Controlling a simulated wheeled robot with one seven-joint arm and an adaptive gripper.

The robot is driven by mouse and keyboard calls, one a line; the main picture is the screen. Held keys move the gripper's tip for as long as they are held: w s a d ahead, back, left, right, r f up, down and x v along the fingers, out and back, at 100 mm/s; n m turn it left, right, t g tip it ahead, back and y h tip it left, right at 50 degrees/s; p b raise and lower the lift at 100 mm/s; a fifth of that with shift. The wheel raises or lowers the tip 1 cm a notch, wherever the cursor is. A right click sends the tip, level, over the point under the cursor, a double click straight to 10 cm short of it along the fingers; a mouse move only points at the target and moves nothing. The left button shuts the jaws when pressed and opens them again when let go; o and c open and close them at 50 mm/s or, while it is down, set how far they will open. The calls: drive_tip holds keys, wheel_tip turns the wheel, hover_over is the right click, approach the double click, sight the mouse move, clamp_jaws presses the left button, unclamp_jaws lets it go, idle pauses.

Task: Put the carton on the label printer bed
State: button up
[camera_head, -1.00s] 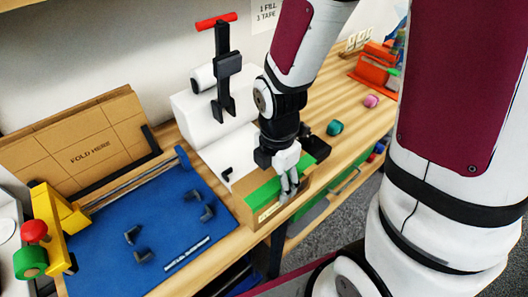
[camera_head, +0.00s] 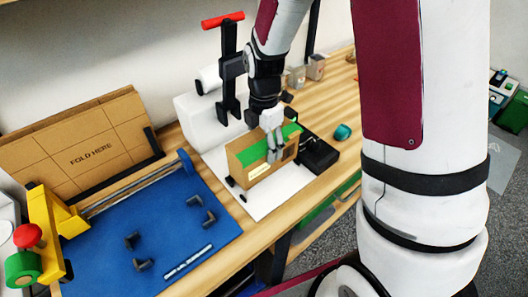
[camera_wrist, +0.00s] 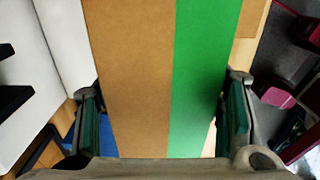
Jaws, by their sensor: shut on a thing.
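In the wrist view the carton (camera_wrist: 128,80) fills the space between my two fingers (camera_wrist: 162,118), one along each side. My gripper hides part of the carton's top.
A black press with a red handle (camera_head: 222,20) stands behind the bed. A black block (camera_head: 318,154) is at the bed's right, with a teal piece (camera_head: 342,132) beyond. A blue mat (camera_head: 150,235) with dark corner blocks lies left. A flat cardboard sheet (camera_head: 85,150) leans behind.

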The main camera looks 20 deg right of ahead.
drive_tip(key=shift+w+f, duration=0.1)
drive_tip(key=shift+f, duration=1.65)
drive_tip(key=shift+f, duration=0.2)
drive_tip(key=o, duration=1.2)
drive_tip(key=shift+r, duration=0.1)
